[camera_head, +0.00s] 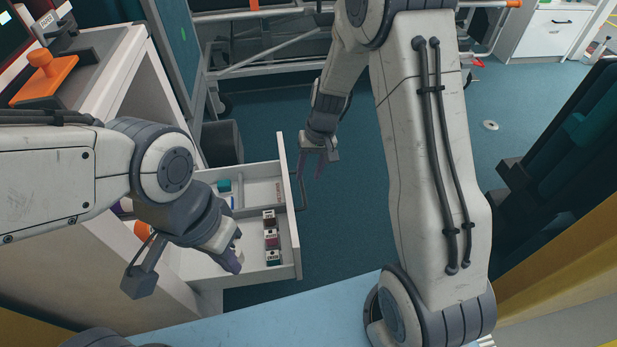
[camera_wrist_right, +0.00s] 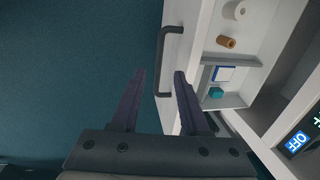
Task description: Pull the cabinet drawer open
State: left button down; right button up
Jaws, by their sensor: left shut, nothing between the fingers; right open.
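The white cabinet (camera_head: 116,75) stands at the left in the head view. Its drawer (camera_head: 291,223) is pulled out, with its inside showing. The drawer has a dark bar handle (camera_head: 299,191) on its front; the handle also shows in the right wrist view (camera_wrist_right: 163,62). My right gripper (camera_head: 312,168) is open and empty at the drawer front, by the handle. In the right wrist view the handle bar appears between the fingertips (camera_wrist_right: 160,76); whether they touch cannot be told. My left gripper (camera_head: 235,260) is shut and empty, above the near part of the drawer.
The drawer holds several small boxes (camera_head: 271,240) and a teal block (camera_head: 224,185). An orange-handled object (camera_head: 48,75) is on the cabinet top. A light blue surface (camera_head: 290,311) lies at the front. Dark teal floor (camera_head: 340,235) is free beyond the drawer front.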

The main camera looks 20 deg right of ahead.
jog(key=shift+s+d+r+p, duration=0.1)
jog(key=shift+d+r+p, duration=0.1)
jog(key=shift+r, duration=0.75)
jog(key=shift+d+r+p, duration=0.2)
jog(key=shift+r, duration=0.7)
jog(key=s+a+r+n, duration=0.4)
jog(key=s+a+r, duration=0.4)
jog(key=s+a, duration=0.2)
jog(key=s+a+r+n+h, duration=0.1)
jog(key=s+r+n, duration=0.15)
jog(key=s, duration=0.55)
jog(key=s+r+n, duration=0.2)
jog(key=s+r, duration=0.1)
jog(key=s, duration=0.5)
notch_tip(320, 180, up, 29)
jog(key=p, duration=2.9)
jog(key=shift+w+a, duration=0.15)
jog(key=shift+a, duration=0.1)
jog(key=shift+f, duration=0.15)
